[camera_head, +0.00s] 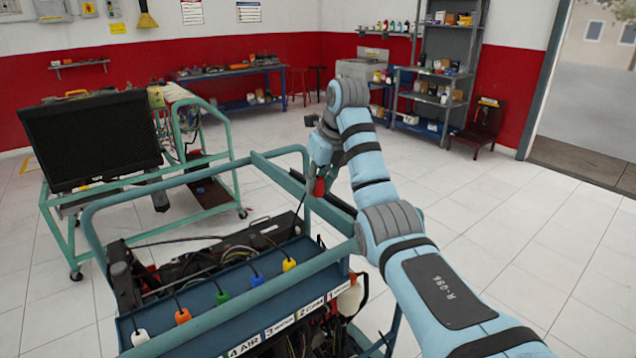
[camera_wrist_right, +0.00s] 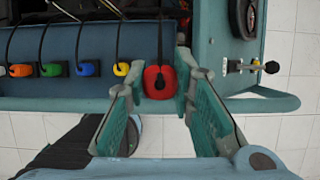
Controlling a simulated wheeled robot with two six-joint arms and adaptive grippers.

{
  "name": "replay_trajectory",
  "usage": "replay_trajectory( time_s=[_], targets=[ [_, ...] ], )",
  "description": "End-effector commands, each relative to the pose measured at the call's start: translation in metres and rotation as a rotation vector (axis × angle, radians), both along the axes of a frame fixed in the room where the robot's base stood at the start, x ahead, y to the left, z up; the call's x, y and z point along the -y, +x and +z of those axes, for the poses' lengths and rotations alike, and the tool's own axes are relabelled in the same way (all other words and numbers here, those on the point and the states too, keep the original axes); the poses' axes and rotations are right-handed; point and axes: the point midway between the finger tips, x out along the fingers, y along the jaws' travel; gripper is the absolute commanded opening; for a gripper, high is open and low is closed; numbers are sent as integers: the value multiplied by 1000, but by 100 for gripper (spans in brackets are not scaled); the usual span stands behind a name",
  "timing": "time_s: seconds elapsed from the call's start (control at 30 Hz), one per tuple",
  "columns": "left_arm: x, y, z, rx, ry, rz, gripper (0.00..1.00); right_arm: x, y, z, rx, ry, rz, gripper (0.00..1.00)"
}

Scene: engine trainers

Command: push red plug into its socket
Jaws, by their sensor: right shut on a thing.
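The red plug (camera_head: 319,187) hangs from my right gripper (camera_head: 320,172), above the right part of the engine trainer's blue panel (camera_head: 235,305). In the right wrist view the red plug (camera_wrist_right: 158,82) sits between the two green finger pads, with a black cable running up from it. It is in line with the row of other plugs, to the right of the yellow plug (camera_wrist_right: 122,69). The red plug's socket cannot be made out; the plug and fingers cover that part of the panel in the wrist view. My left gripper is not in view.
Blue (camera_head: 256,279), green (camera_head: 221,297), orange (camera_head: 182,316) and white (camera_head: 140,337) plugs stand along the panel. The trainer's teal rail (camera_head: 190,182) surrounds it. A second trainer with a black radiator (camera_head: 90,140) stands behind left. The floor at right is clear.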

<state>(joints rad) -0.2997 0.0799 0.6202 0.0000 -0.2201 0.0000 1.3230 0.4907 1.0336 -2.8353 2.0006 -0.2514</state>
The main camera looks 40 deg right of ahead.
Motion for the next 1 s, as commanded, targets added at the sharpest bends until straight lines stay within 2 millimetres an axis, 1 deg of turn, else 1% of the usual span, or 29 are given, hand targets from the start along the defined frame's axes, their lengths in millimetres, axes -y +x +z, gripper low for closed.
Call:
replay_trajectory(
  time_s=[0.07,0.17,0.27,0.3,0.4,0.5,0.57,0.63,0.77,1.0],
  targets=[
    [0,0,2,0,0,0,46,1,-2,-6,-3,-1,-2,0],
    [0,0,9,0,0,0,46,2,-8,-26,-7,-3,-3,0],
    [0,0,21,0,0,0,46,3,-19,-57,-9,-3,1,0],
    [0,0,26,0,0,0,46,4,-23,-70,-9,-3,2,0],
    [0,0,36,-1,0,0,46,4,-29,-101,-8,-1,7,0],
    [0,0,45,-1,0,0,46,3,-30,-125,-5,2,11,0],
    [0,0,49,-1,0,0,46,1,-27,-136,-4,5,13,0],
    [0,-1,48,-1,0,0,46,0,-14,-135,3,5,11,0],
    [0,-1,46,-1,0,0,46,-1,-2,-131,2,4,7,0],
    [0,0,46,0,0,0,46,0,0,-130,0,2,2,0]
  ],
)
